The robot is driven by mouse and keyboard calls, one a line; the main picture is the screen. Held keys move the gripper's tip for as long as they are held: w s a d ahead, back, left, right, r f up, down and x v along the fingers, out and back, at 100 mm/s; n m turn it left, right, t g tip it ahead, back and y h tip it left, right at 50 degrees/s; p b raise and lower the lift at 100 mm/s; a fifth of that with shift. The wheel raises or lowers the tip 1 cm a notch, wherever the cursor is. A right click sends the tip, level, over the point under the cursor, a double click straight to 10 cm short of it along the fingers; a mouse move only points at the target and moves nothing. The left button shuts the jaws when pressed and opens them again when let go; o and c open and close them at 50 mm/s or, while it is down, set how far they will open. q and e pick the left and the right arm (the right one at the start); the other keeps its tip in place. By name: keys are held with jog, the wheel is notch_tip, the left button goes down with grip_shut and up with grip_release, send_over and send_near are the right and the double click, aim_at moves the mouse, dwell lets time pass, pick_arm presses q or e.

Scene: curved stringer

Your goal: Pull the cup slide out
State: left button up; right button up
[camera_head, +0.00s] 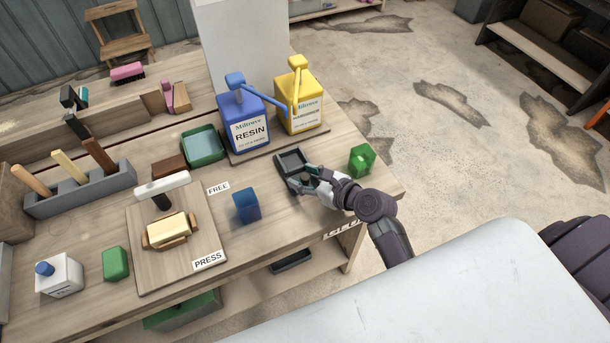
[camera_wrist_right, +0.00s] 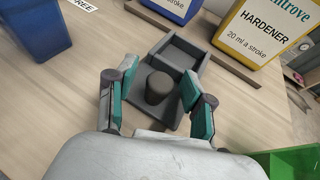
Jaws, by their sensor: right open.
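The cup slide (camera_head: 291,161) is a dark grey piece with a square recess, lying on the bench in front of the pump bottles. In the right wrist view the slide (camera_wrist_right: 182,53) has a short round dark knob (camera_wrist_right: 158,88) at its near end. My right gripper (camera_head: 304,183) is at this near end. It is open, with one teal-padded finger on each side of the knob, and gaps show between the pads and the knob in the right wrist view (camera_wrist_right: 157,100). I see no cup in the recess. My left gripper is not in view.
The blue resin bottle (camera_head: 243,122) and yellow hardener bottle (camera_head: 299,104) stand just behind the slide. A green box (camera_head: 361,160) is right of my gripper, near the bench edge. A blue cup (camera_head: 246,206) stands left. Bare bench lies between the blue cup and slide.

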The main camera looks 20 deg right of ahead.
grip_shut()
jog(key=shift+s, duration=0.15)
jog(key=s+p, duration=0.2)
jog(key=s, duration=0.3)
jog(key=shift+s+d+r, duration=0.1)
jog(key=shift+s+d, duration=0.05)
jog(key=shift+s, duration=0.05)
jog(key=s, duration=0.8)
jog(key=shift+s+d+p, duration=0.1)
jog(key=shift+d+p, duration=0.15)
jog(key=shift+p, duration=0.15)
